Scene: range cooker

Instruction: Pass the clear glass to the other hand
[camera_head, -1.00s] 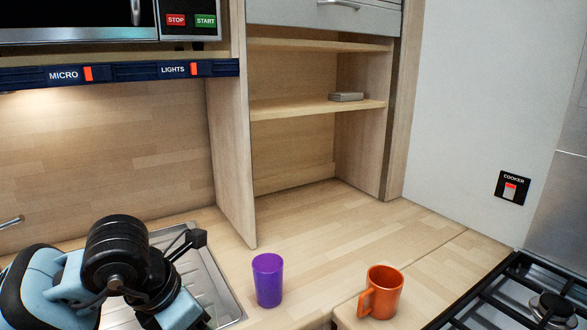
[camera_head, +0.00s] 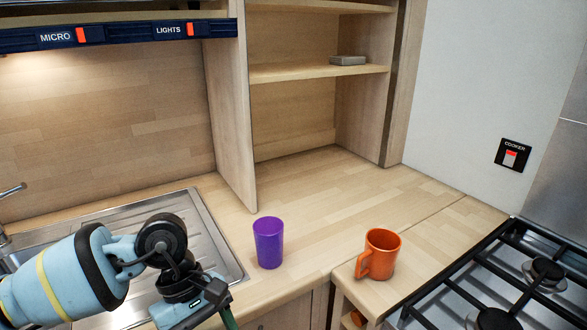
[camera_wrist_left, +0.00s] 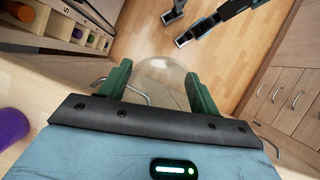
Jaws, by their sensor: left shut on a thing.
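My left gripper (camera_wrist_left: 158,76) is shut on the clear glass (camera_wrist_left: 168,68), whose transparent rounded outline shows between the two green fingers in the left wrist view. The floor shows through the glass. In the head view my left gripper (camera_head: 228,318) is at the bottom edge, in front of the sink counter. Its fingers are mostly cut off there, and the glass is not visible in that view.
A purple cup (camera_head: 268,243) and an orange mug (camera_head: 379,254) stand upright on the wooden counter (camera_head: 340,200). The steel sink drainer (camera_head: 205,225) is at left, the black hob (camera_head: 500,290) at right. A small rack (camera_wrist_left: 70,27) and drawers (camera_wrist_left: 285,95) flank the open floor (camera_wrist_left: 220,70).

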